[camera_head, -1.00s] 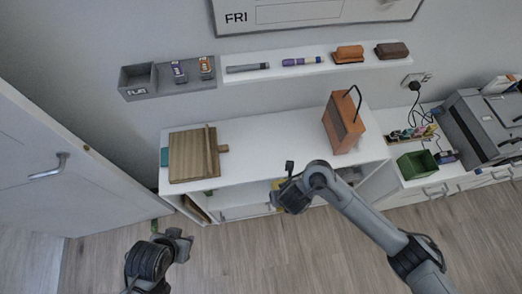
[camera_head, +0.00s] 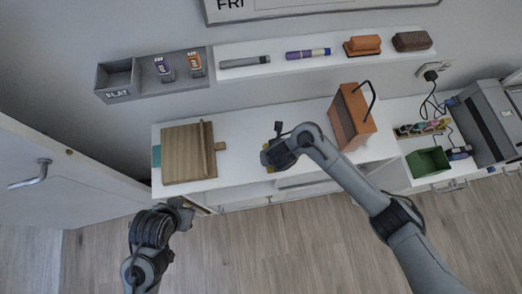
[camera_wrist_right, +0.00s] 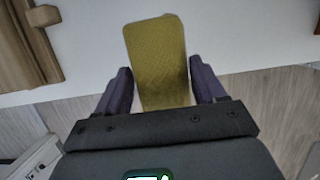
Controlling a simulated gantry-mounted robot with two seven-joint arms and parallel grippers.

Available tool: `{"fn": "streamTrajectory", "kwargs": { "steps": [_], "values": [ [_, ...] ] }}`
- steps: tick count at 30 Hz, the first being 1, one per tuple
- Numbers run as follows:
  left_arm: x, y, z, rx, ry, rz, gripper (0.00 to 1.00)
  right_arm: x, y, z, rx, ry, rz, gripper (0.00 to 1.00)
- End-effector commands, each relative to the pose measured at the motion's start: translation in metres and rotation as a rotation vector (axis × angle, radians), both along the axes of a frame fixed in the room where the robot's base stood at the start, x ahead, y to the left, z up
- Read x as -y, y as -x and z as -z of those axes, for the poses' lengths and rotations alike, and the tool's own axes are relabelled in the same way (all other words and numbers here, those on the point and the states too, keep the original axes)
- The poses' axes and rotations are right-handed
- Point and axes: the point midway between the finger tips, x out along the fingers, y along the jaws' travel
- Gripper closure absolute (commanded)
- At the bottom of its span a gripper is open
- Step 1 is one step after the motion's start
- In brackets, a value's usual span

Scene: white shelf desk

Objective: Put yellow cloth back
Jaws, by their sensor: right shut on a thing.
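The yellow cloth (camera_wrist_right: 157,55) is a flat, olive-yellow textured piece between the dark fingers of my right gripper (camera_wrist_right: 161,88) in the right wrist view. The gripper is shut on its near part, and the cloth sticks out ahead over the white shelf top. In the head view my right gripper (camera_head: 270,155) is over the front part of the white shelf top (camera_head: 245,135), and only a sliver of yellow shows beside it. My left gripper (camera_head: 182,212) is at the lower left, in front of the shelf unit; its fingers are too unclear to read.
A wooden board (camera_head: 186,160) lies left on the top. An orange-brown box with a dark handle (camera_head: 350,118) stands right of my right gripper. A wall ledge (camera_head: 270,60) holds markers and erasers. A green bin (camera_head: 428,162) stands farther right. The top between board and box is largely clear.

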Motion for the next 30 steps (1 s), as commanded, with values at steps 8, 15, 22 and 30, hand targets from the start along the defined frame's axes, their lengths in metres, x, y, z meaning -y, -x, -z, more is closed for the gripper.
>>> {"fn": "streamTrajectory", "kwargs": {
  "steps": [8, 15, 22, 30],
  "values": [
    [-0.001, 0.001, 0.028, -0.001, -0.006, 0.003, 0.66, -0.033, -0.040, 0.033, 0.000, 0.000, 0.001, 0.55],
    [-0.001, 0.000, 0.033, -0.001, -0.004, 0.003, 0.66, -0.043, -0.053, 0.041, 0.001, 0.000, -0.001, 0.55],
    [0.001, 0.000, 0.041, 0.000, 0.004, -0.002, 0.66, -0.043, -0.053, 0.065, -0.001, 0.001, 0.001, 0.55],
    [0.002, -0.001, 0.044, 0.001, 0.008, -0.006, 0.66, -0.043, -0.054, 0.081, 0.001, 0.000, 0.000, 0.55]
  ]
}}
